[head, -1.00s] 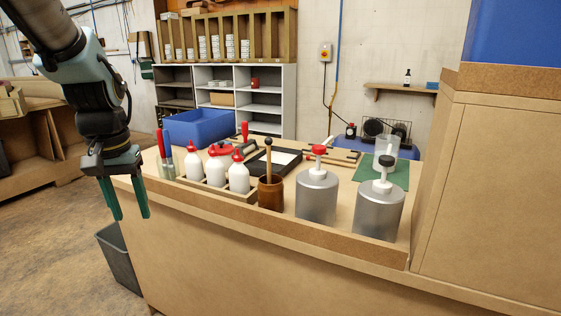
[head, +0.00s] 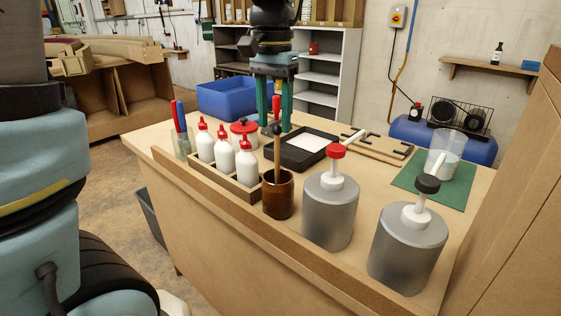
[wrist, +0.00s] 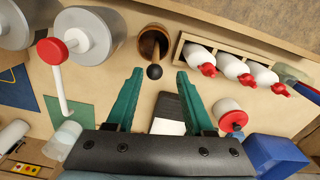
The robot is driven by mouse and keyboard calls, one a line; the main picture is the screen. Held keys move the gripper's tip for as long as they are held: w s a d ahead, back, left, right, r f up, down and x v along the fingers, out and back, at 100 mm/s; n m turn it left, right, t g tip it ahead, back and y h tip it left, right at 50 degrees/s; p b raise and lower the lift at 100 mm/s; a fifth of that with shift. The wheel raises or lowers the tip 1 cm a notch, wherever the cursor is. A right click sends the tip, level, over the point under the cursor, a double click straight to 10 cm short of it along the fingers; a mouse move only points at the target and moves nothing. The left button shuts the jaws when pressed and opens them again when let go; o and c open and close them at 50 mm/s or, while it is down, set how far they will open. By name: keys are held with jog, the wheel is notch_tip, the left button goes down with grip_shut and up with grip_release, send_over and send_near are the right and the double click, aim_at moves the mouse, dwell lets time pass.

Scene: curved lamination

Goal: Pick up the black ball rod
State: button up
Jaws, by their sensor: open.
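The black ball rod (head: 277,152) is a thin wooden rod with a black ball on top. It stands in a brown cup (head: 279,196) on the bench. In the wrist view the black ball (wrist: 154,72) appears between my fingertips, and the rod runs back into the cup (wrist: 153,40). My gripper (head: 274,127) points down over the bench, with its two teal fingers apart and nothing gripped. In the head view the ball appears between the fingertips, in front of them. The rod's lower end is hidden in the cup.
White bottles with red caps (head: 224,155) stand in a wooden holder left of the cup. Two grey pump canisters (head: 330,210) (head: 408,248) stand to its right. A black tray (head: 300,150), a red-lidded jar (head: 244,132) and a blue bin (head: 225,100) lie behind.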

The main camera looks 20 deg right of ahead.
aim_at(277, 148)
jog(key=shift+s+d+f+p, duration=0.1)
jog(key=shift+f+p, duration=0.15)
jog(key=shift+f, duration=0.9)
jog(key=shift+s+a+f+p, duration=0.1)
jog(key=shift+s+f+p, duration=0.1)
jog(key=shift+f, duration=1)
jog(key=shift+s+d+f+p, duration=0.1)
jog(key=shift+f+p, duration=0.15)
jog(key=shift+f, duration=0.9)
jog(key=shift+c, duration=0.3)
grip_shut()
